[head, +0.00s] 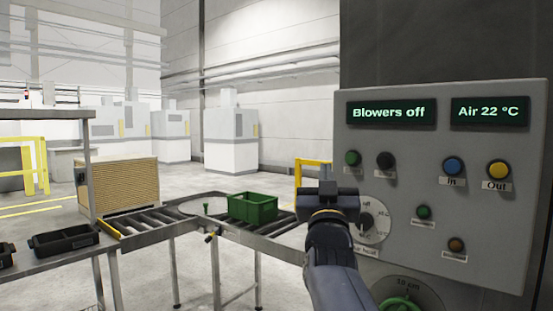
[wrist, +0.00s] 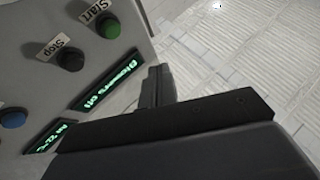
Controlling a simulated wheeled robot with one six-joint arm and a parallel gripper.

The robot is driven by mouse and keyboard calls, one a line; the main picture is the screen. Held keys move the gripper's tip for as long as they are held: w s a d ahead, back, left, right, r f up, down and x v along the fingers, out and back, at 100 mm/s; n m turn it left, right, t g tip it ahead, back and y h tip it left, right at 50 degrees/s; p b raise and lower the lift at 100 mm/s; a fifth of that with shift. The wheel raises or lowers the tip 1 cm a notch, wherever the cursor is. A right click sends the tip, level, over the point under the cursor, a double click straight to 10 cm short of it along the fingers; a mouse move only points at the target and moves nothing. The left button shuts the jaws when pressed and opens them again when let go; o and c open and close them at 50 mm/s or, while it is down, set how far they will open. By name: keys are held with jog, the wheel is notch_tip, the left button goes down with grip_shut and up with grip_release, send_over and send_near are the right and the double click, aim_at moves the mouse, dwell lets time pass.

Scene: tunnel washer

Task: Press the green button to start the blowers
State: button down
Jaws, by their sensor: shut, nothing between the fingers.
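The green button (head: 353,158) is at the upper left of the grey control panel (head: 450,150), below a display (head: 390,112) reading "Blowers off". In the wrist view the green button (wrist: 110,27) has a "Start" label, and the black button (wrist: 71,59) beside it is labelled "Stop". My gripper (head: 327,180) is shut and empty. In the head view it appears left of and a little below the green button, by the panel's left edge. In the wrist view the gripper (wrist: 159,82) shows apart from the button.
A second green button (head: 423,212), a blue button (head: 453,166), a yellow button (head: 498,168) and a dial (head: 366,221) share the panel. A roller conveyor (head: 165,222) with a green crate (head: 253,207) stands to the left.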

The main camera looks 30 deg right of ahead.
aim_at(351, 159)
jog(key=shift+s+a+r+h, duration=0.1)
jog(key=shift+r+h, duration=0.2)
jog(key=shift+r, duration=0.2)
jog(key=shift+w+d+p, duration=0.4)
jog(key=shift+w+d, duration=0.2)
jog(key=shift+d, duration=0.75)
jog(key=shift+w+d+p, duration=0.4)
jog(key=shift+w+d, duration=0.15)
jog(key=shift+d, duration=0.85)
jog(key=shift+w+d+p, duration=0.4)
jog(key=shift+w+d, duration=0.2)
jog(key=shift+d, duration=0.75)
jog(key=shift+w+d+b, duration=0.15)
jog(key=shift+d+b, duration=0.2)
jog(key=shift+d, duration=0.05)
